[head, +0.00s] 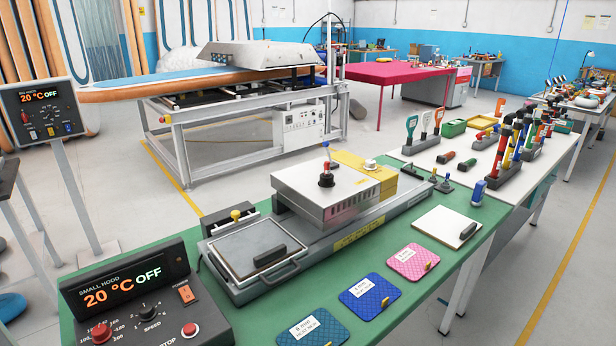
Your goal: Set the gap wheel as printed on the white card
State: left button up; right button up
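A silver press hood (326,190) with a red-tipped lever on top sits on a long grey base on the green bench. A yellow block (352,172) behind it carries a small white round knob (371,164), which may be the gap wheel; I see no readable mark on it. A flat white square (446,232) with a black bar at its right edge lies at the bench's right side. It may be the white card, but no print on it is readable. Neither of my grippers is in view.
A control box (145,296) reads "SMALL HOOD 20 °C OFF". A framed tray (256,256) with a black handle lies left of the hood. Blue (312,330), dark blue (369,296) and pink (412,262) pads with white labels line the front edge. Tools crowd the right table.

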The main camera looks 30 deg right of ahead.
aim_at(371, 164)
jog(key=l+z, duration=0.1)
jog(key=z, duration=1.15)
